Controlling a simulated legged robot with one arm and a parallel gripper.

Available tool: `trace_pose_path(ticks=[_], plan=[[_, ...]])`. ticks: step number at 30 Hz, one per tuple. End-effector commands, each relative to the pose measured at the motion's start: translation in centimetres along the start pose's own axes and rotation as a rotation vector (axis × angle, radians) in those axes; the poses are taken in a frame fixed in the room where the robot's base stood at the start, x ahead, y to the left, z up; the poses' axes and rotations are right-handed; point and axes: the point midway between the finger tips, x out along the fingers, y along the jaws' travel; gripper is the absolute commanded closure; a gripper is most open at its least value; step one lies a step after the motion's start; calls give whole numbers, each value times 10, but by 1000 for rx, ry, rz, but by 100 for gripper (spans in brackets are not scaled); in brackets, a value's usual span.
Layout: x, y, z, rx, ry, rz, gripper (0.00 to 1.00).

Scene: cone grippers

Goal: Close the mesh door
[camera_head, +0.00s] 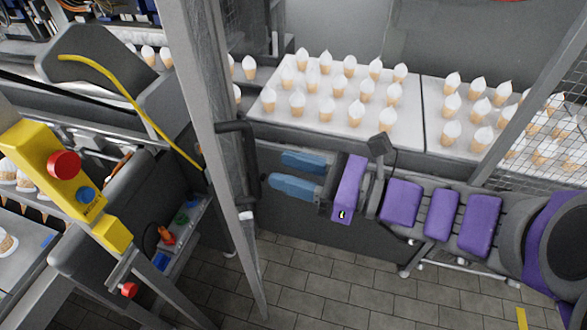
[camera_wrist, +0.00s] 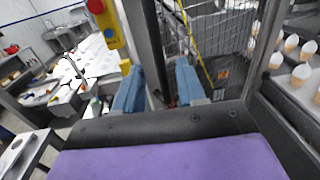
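The mesh door's grey frame post (camera_head: 203,110) stands left of centre in the head view, seen nearly edge-on. A dark bar handle (camera_head: 250,165) is on its right side. Wire mesh shows in the wrist view (camera_wrist: 215,40), beyond the fingers. My gripper (camera_head: 277,171) is open, its two blue fingers apart and pointing left at the handle. The fingertips look just short of the handle, with nothing held between them. In the wrist view the open gripper (camera_wrist: 157,68) has a grey post (camera_wrist: 146,45) beyond its gap; I cannot tell any contact.
White trays of cones (camera_head: 335,100) lie behind my arm. Another mesh panel (camera_head: 550,125) is at the right. A yellow control box (camera_head: 55,175) with a red button stands at the left. The tiled floor (camera_head: 340,285) below is mostly clear.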

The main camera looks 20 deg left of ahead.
Motion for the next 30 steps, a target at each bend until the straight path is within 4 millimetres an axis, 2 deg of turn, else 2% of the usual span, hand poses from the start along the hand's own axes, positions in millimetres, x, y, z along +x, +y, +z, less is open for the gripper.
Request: trace_pose_path(ticks=[6, 11, 14, 19, 30], plan=[[0, 0, 0, 0, 0, 0, 60], [-1, -4, 0, -1, 4, 0, 74], [-4, -15, 0, -2, 14, 1, 84], [-10, -45, -6, -2, 45, 12, 100], [-21, -98, -32, -3, 102, 76, 100]])
